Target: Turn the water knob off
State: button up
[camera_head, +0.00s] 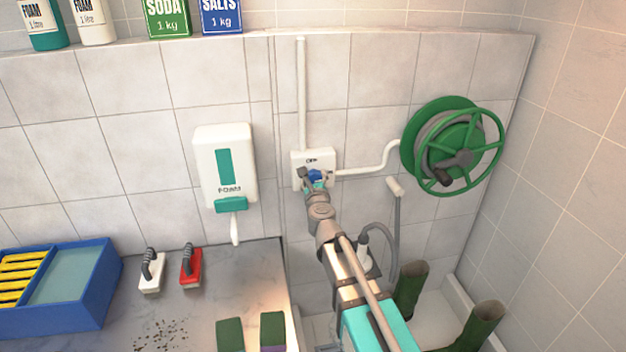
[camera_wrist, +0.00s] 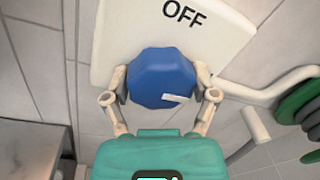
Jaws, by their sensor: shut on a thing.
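The water knob (camera_wrist: 160,77) is a blue faceted knob on a white wall plate (camera_wrist: 120,40) marked OFF at its top. A short white mark on the knob sits at its lower right in the wrist view and does not point at the OFF lettering. In the head view the knob (camera_head: 316,175) is partly hidden by my gripper (camera_head: 313,179). My gripper (camera_wrist: 161,93) is shut on the knob, with one finger at its left side and one at its right.
A white pipe (camera_head: 302,95) rises from the plate, and another (camera_head: 375,168) runs right to a green hose reel (camera_head: 452,146). A foam dispenser (camera_head: 225,165) hangs to the left. Green boots (camera_head: 411,288) stand below right. A counter (camera_head: 190,310) holds brushes and a blue tray (camera_head: 95,310).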

jog(key=n, duration=0.4)
jog(key=shift+b, duration=0.4)
jog(key=n, duration=0.5)
jog(key=shift+t+y+b, duration=0.3)
jog(key=shift+y, duration=0.1)
jog(key=n, duration=0.5)
jog(key=shift+y, duration=0.3)
jog(key=shift+n+y, duration=0.3)
jog(key=shift+n, duration=2.1)
jog(key=o, duration=1)
jog(key=shift+w, duration=0.1)
